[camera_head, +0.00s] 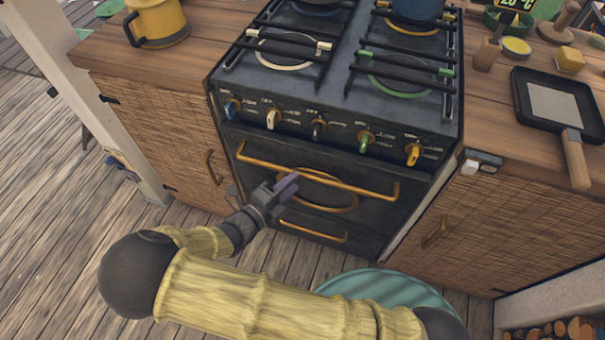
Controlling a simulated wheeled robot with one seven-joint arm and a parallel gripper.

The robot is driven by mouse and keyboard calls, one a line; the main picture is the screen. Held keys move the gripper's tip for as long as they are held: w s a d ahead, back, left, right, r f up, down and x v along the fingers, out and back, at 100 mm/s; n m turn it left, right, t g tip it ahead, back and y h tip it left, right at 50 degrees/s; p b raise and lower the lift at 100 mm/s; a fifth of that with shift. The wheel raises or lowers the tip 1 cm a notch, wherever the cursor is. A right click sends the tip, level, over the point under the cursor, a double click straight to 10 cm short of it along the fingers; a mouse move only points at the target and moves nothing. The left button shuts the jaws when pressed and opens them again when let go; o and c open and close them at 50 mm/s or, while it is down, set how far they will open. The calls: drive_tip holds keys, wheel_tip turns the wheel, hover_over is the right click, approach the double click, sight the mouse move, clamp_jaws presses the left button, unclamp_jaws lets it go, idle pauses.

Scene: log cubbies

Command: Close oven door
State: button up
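The dark oven door (380,208) is on the front of the stove, below the row of knobs. It stands upright or nearly so, and I cannot tell whether it is fully flush with the frame. Its long brass handle (345,184) runs across the top, with a round brass-rimmed window behind and below it.
A lower drawer handle (313,231) sits under the door. Wooden cabinets flank the stove, the left one (160,135) and the right one (500,230). A teal round object (390,287) is on the floor in front. A pan (556,100) lies on the right counter.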

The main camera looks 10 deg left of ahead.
sight(302, 173)
drive_tip(key=x, duration=0.5)
drive_tip(key=shift+w+d, duration=0.1)
drive_tip(key=shift+w, duration=0.05)
clamp_jaws()
